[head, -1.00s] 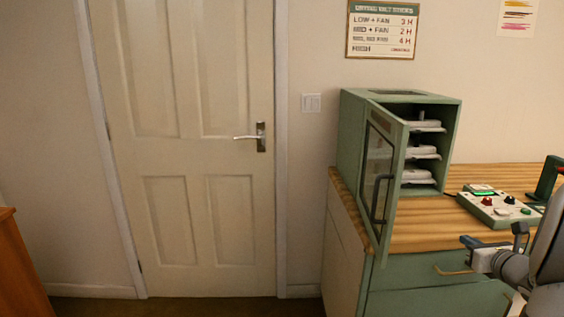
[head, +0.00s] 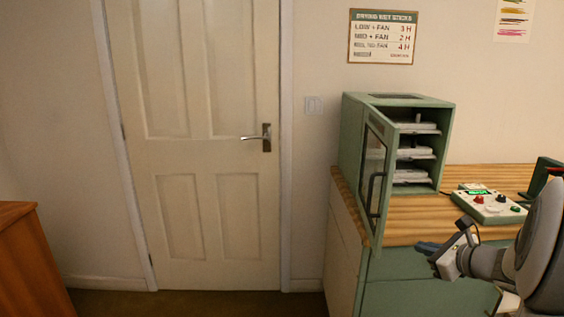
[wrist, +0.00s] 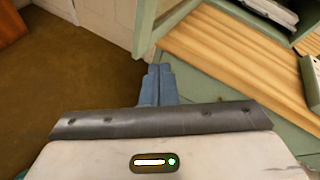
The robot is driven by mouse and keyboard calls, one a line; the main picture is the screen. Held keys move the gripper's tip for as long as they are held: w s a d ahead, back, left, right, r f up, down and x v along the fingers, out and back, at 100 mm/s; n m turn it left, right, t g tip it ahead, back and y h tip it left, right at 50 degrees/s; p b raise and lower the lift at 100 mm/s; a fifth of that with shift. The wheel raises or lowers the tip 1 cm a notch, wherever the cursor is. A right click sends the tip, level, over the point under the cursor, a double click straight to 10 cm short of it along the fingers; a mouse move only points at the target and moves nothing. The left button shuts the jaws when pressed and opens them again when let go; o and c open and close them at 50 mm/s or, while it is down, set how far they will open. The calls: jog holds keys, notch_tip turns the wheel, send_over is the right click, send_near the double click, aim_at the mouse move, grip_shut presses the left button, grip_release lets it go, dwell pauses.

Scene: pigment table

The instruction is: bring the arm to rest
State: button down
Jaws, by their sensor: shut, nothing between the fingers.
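My gripper (head: 428,247) is at the lower right of the head view, in front of the green drawer front of the counter and below its wooden top. The wrist view shows its two blue fingers (wrist: 157,82) pressed together with nothing between them. They point past the cabinet's corner, with brown floor to their left. My grey arm folds in from the right edge of the head view.
A green drying cabinet (head: 348,140) stands on the wooden counter (head: 420,222) with its glass door (head: 373,180) swung open and trays inside. A control box (head: 490,207) sits to its right. A white room door (head: 200,150) is shut. Floor (wrist: 80,80) on the left is clear.

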jog(key=s+a+r+n+g+y+p, duration=0.1)
jog(key=s+a+r+n+g+p, duration=0.2)
jog(key=a+n, duration=0.45)
jog(key=s+a+n+g+y+p, duration=0.1)
jog(key=s+a+n+g, duration=0.4)
jog(key=a, duration=0.5)
jog(key=s+a+r+n+g+h+p, duration=0.2)
jog(key=s+n+h+p, duration=0.3)
jog(key=s+n, duration=0.9)
jog(key=shift+s+a+r+n+h+p, duration=0.3)
jog(key=shift+r+n+h, duration=0.25)
jog(key=shift+n+h, duration=0.3)
jog(key=c, duration=2.1)
grip_release()
